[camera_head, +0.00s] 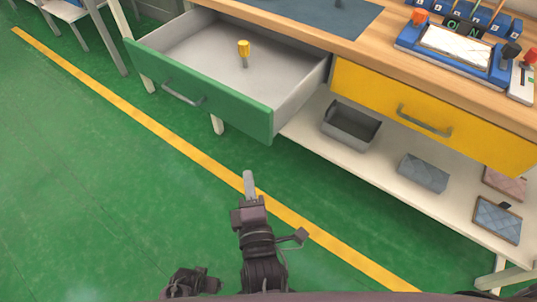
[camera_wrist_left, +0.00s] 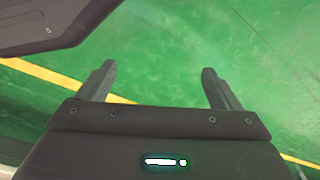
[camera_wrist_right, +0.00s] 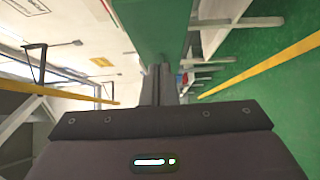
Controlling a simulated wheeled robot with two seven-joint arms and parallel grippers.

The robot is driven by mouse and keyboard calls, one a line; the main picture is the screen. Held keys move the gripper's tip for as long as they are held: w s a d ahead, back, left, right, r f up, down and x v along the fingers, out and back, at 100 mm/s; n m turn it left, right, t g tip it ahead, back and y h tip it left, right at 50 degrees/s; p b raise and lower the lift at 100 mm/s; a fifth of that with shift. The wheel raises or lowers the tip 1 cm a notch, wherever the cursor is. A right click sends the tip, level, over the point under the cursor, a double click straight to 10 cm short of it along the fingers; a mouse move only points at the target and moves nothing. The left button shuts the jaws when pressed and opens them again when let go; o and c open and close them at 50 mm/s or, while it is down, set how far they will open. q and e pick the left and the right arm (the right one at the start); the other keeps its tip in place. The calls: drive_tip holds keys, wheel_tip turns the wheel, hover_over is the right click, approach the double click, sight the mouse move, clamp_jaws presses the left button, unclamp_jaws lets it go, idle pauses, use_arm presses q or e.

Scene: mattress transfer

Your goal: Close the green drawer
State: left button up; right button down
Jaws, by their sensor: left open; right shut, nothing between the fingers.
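The green drawer (camera_head: 195,90) stands pulled out from the workbench, with its grey inside showing. Its front has a grey bar handle (camera_head: 183,95). A yellow-handled tool (camera_head: 243,53) is in the drawer. My right gripper (camera_head: 249,177) is shut and empty, in front of and below the drawer front, apart from the handle. In the right wrist view a green panel, apparently the drawer front (camera_wrist_right: 158,25), rises just beyond the shut fingers (camera_wrist_right: 159,72). My left gripper (camera_wrist_left: 163,85) is open and empty over the green floor in the left wrist view.
A closed yellow drawer (camera_head: 430,113) sits to the right of the green one. The lower shelf (camera_head: 310,135) holds a grey bin (camera_head: 351,125) and several flat pads. Tools and a blue holder (camera_head: 455,50) stand on the worktop. The floor in front is clear, crossed by a yellow line (camera_head: 110,95).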

drive_tip(key=w, duration=0.8)
drive_tip(key=w+b, duration=0.1)
drive_tip(key=w, duration=0.3)
drive_tip(key=shift+w+d, duration=0.15)
drive_tip(key=shift+d, duration=0.2)
use_arm(q)
drive_tip(key=r, duration=0.1)
drive_tip(key=w+r, duration=0.1)
drive_tip(key=d+r, duration=0.1)
drive_tip(key=shift+w+r, duration=0.15)
drive_tip(key=shift+w, duration=0.15)
use_arm(e)
drive_tip(key=shift+w+d, duration=0.2)
drive_tip(key=shift+w, duration=0.05)
